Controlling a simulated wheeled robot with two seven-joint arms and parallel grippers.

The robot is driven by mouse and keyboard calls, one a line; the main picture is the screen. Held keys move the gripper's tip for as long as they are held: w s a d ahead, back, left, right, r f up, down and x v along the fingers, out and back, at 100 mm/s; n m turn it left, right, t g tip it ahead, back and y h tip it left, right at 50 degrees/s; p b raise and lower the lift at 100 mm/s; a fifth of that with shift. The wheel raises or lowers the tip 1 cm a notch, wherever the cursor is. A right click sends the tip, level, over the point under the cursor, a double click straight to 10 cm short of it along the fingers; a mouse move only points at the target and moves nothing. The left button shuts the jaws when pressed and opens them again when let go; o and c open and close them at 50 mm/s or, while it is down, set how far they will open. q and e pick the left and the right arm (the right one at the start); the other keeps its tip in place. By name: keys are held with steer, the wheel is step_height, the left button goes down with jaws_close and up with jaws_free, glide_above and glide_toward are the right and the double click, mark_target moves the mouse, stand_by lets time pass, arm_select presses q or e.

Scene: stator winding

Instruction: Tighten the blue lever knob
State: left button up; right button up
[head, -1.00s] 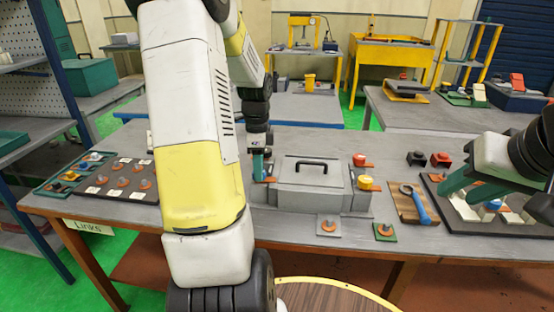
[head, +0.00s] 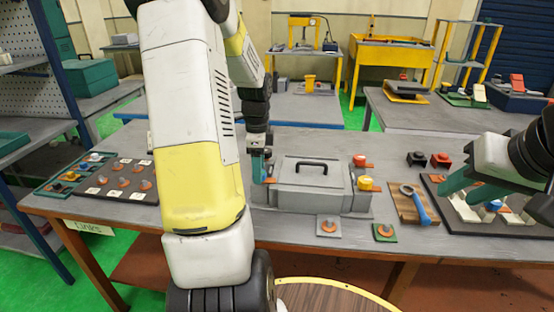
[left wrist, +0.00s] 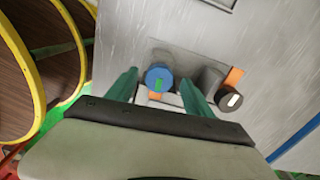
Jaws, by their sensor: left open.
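The blue knob (left wrist: 159,78) shows in the left wrist view, with a green mark on its face. It sits on the side of a grey box (head: 312,172), which has a black top handle in the head view. My left gripper (left wrist: 158,80) is open, with one teal finger on each side of the blue knob. I cannot tell whether the fingers touch it. In the head view, my left gripper (head: 262,168) is at the box's left end, and the knob is hidden there. My right gripper (head: 455,193) is open above a dark tray at the right.
A black knob (left wrist: 231,98) with a white mark is close right of the left fingers. Red (head: 359,160) and yellow (head: 366,183) knobs are on the box's right. A blue-handled wrench (head: 420,206) lies on a wooden board. The dark tray (head: 500,226) holds several pale parts.

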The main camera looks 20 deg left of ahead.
arm_select(q)
step_height(320, 180, up, 7)
steer(key=shift+f, duration=0.1)
steer(key=shift+r, duration=0.5)
steer(key=shift+d+r, duration=0.15)
steer(key=s+d+r+n+t+h, duration=0.1)
steer(key=s+d+r+n+t, duration=0.2)
steer(key=s+d+r+n, duration=0.2)
steer(key=s+d+r+n+t+h, duration=0.1)
steer(key=s+d+r+n+t, duration=0.2)
steer(key=s+d+n, duration=0.5)
steer(key=s+d+r, duration=0.1)
steer(key=s+d, duration=0.2)
steer(key=s, duration=0.1)
steer(key=shift+s+d+r+n, duration=0.15)
steer(key=shift+s+r+n, duration=0.15)
steer(key=shift+r+n, duration=0.1)
stand_by(0.8)
